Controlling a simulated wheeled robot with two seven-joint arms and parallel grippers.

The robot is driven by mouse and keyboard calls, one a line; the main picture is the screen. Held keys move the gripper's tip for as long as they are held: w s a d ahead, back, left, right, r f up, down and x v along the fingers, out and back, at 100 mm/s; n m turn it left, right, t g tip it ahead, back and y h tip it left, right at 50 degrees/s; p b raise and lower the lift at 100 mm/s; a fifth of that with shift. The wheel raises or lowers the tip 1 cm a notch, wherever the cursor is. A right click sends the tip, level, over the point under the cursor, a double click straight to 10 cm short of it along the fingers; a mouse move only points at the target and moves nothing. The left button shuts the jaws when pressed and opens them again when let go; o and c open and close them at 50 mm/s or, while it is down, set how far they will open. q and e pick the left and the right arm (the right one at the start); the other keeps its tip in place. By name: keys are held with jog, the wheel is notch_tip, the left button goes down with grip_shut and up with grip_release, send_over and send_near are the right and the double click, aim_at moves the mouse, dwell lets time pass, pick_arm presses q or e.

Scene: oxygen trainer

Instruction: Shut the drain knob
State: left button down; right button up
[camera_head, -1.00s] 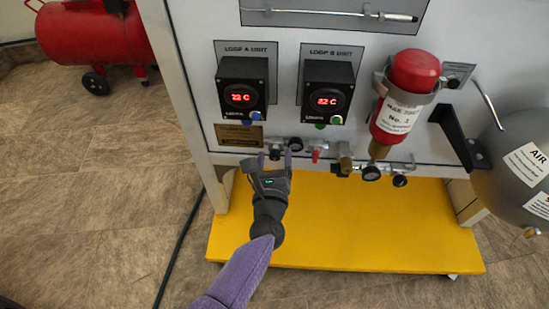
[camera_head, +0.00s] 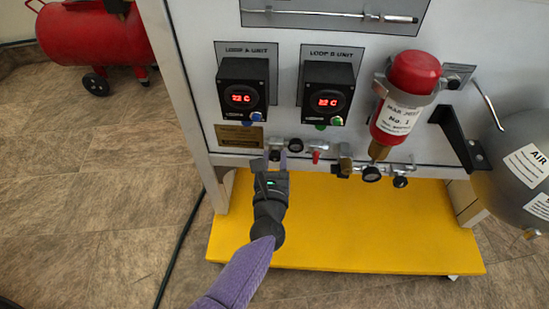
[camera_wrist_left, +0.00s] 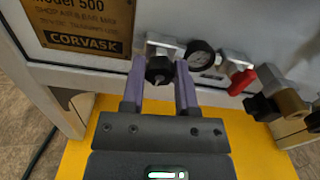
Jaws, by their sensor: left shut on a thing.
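A small black knob (camera_wrist_left: 159,70) sits on a metal fitting under the panel, left of a round gauge (camera_wrist_left: 201,54). I take it as the drain knob; in the head view it shows as a small dark spot (camera_head: 275,155). My left gripper (camera_wrist_left: 159,76) has its two purple-grey fingers on either side of the knob and is shut on it. In the head view my left gripper (camera_head: 276,160) reaches up to the pipe row from below. The fingers hide the knob's sides. My right gripper is not in view.
Right of the gauge is a red lever (camera_head: 316,157), then brass fittings (camera_head: 345,162) and more gauges. A red cylinder (camera_head: 400,110) hangs above them. A grey tank (camera_head: 515,170) stands at the right. The yellow base (camera_head: 350,230) lies below.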

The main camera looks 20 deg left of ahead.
pick_arm(q)
jog(key=m, duration=0.3)
jog(key=shift+m, duration=0.3)
jog(key=m, duration=0.2)
jog(key=shift+d+m, duration=0.1)
jog(key=shift+m, duration=0.2)
jog(key=m, duration=0.2)
jog(key=shift+m+p, duration=0.3)
jog(key=shift+m, duration=0.1)
jog(key=m, duration=0.5)
jog(key=shift+f+p, duration=0.1)
jog(key=shift+p, duration=0.25)
jog(key=m, duration=0.5)
jog(key=shift+p, duration=0.3)
jog(key=m, duration=0.3)
jog(key=shift+f+m, duration=0.1)
jog(key=shift+m, duration=0.2)
jog(key=m, duration=0.2)
jog(key=shift+m+p, duration=0.4)
jog(key=m, duration=0.6)
jog(key=shift+f+m, duration=0.1)
jog(key=shift+m, duration=1.2)
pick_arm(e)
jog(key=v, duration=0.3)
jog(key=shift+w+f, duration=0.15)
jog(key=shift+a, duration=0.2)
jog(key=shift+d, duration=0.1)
